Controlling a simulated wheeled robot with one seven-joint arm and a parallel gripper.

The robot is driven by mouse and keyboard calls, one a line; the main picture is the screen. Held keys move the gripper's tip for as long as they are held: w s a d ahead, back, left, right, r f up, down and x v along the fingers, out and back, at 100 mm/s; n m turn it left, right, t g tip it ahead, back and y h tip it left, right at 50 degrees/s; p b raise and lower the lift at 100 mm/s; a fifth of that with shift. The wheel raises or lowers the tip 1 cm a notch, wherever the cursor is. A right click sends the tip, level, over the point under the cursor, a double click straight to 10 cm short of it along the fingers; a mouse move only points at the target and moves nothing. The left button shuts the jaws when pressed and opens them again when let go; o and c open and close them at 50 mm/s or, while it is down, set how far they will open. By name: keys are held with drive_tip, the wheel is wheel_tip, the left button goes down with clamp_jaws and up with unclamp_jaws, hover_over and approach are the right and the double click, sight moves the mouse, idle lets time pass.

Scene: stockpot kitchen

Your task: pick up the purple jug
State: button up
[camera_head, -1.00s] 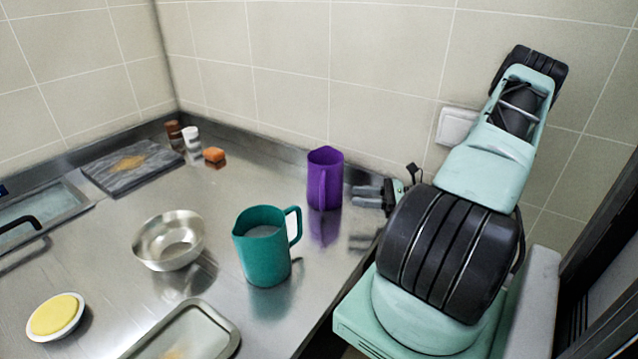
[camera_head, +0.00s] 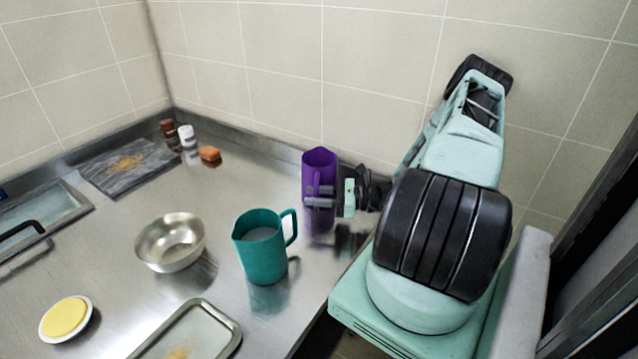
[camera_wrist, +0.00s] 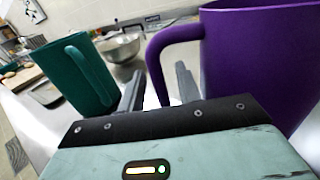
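The purple jug (camera_head: 317,164) stands upright on the steel counter near the back wall, and its handle faces the camera. It also fills the right of the wrist view (camera_wrist: 258,62). My gripper (camera_head: 320,196) is at the jug's handle side, coming from the right and covering part of the jug's lower front. In the wrist view my gripper (camera_wrist: 160,88) has its two fingers apart, with the handle between them. Clear space shows beside the handle, so the fingers are not closed on it.
A teal jug (camera_head: 262,250) stands in front and to the left. A metal bowl (camera_head: 170,250), a tray (camera_head: 228,325) and a yellow-filled dish (camera_head: 66,318) are farther left. A marble board (camera_head: 128,168) and small jars lie at the back left. The wall is close behind the purple jug.

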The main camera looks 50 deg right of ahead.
clamp_jaws()
